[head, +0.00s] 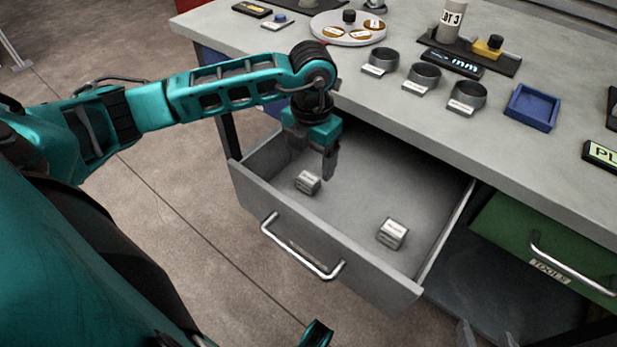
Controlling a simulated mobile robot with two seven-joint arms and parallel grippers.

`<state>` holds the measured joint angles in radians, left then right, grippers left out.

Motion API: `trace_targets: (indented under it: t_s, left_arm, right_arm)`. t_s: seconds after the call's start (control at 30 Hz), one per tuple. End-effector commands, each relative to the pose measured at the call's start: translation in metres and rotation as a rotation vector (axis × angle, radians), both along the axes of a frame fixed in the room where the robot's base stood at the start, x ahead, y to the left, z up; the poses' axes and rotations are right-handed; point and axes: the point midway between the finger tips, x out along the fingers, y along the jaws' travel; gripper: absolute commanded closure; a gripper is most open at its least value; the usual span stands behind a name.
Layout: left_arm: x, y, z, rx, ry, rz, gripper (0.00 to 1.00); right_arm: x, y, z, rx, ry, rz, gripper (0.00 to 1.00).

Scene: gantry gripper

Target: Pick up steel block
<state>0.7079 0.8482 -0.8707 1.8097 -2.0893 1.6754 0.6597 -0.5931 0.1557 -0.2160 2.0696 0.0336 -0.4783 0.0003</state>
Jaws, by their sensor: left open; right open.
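Two small grey metallic blocks with pale labels lie in the open grey drawer. One block (308,183) is at the left, near the drawer front; the other block (393,233) is further right, near the front right corner. The labels are too small to read, so I cannot tell which is steel. My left gripper (330,168) points down over the drawer's left part, just above and right of the left block, apart from it. It is open and empty. My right gripper (487,338) shows only as grey fingertips at the bottom edge, open and away from both blocks.
The open drawer (290,228) has raised walls and a bar handle (298,255). Above it, the workbench (440,125) holds three grey rings, a blue tray (532,107) and a round plate (347,34). A green tools drawer (550,250) is at the right. The drawer's middle is clear.

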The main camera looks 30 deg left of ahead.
Motion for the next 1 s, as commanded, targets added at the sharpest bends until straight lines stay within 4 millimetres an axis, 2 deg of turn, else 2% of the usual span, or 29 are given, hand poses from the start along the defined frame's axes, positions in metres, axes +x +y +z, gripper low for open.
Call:
trace_targets:
  t_s: [0.17,0.4,0.67,1.0]
  left_arm:
    - [0.000,0.002,-0.013,0.000,0.001,0.001,0.23]
    - [0.001,0.007,-0.049,-0.002,0.001,-0.001,0.23]
    - [0.001,0.007,-0.053,-0.002,-0.001,0.000,0.23]
    - [0.001,0.007,-0.053,-0.002,-0.001,-0.001,0.54]
  right_arm:
    - [0.000,0.001,-0.004,0.005,-0.001,-0.003,0.34]
    - [0.000,0.001,-0.016,0.006,0.002,-0.004,0.34]
    - [0.000,0.002,-0.014,0.007,0.003,-0.004,0.34]
    - [0.000,0.002,-0.014,0.007,0.002,-0.004,0.34]
